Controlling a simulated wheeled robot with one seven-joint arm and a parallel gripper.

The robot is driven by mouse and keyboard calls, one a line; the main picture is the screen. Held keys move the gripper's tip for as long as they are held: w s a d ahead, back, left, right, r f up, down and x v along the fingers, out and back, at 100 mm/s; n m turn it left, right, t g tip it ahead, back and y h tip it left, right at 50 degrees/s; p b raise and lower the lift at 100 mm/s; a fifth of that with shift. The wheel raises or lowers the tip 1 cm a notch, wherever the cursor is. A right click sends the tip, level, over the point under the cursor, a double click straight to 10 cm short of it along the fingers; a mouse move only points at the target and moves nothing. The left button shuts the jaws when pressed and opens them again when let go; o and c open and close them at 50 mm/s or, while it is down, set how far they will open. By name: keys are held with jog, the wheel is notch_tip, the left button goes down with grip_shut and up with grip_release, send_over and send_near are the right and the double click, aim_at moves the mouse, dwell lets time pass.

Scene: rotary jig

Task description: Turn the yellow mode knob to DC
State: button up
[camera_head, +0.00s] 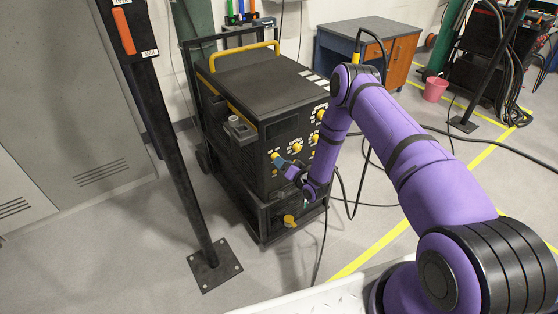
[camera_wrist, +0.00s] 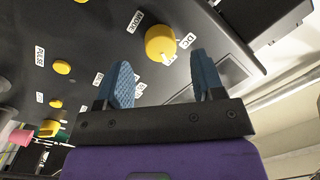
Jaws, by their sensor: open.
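The yellow mode knob (camera_wrist: 160,41) is on the black machine panel, beside a white MODE label (camera_wrist: 135,21). A white DC label (camera_wrist: 187,41) is on its right in the wrist view. A white mark on the knob points down and right, toward another small label that is partly covered. My gripper (camera_wrist: 160,62) is open, with its blue fingertips on either side of the knob's near edge. I cannot tell whether they touch it. In the head view my gripper (camera_head: 284,163) is at the left part of the machine's front panel.
The black machine (camera_head: 245,75) has a yellow top handle (camera_head: 243,50) and other yellow knobs, including one by a PULSE label (camera_wrist: 40,57). A black post (camera_head: 180,160) stands in front to the left. Cables lie on the floor at right. A pink bucket (camera_head: 435,89) stands farther back.

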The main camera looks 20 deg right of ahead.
jog(key=shift+x, duration=1.65)
jog(key=shift+s, duration=0.1)
jog(key=c, duration=0.9)
jog(key=n+h, duration=0.1)
jog(key=n, duration=1)
jog(key=shift+a+n, duration=0.15)
jog(key=shift+n, duration=0.15)
jog(key=shift+s, duration=0.1)
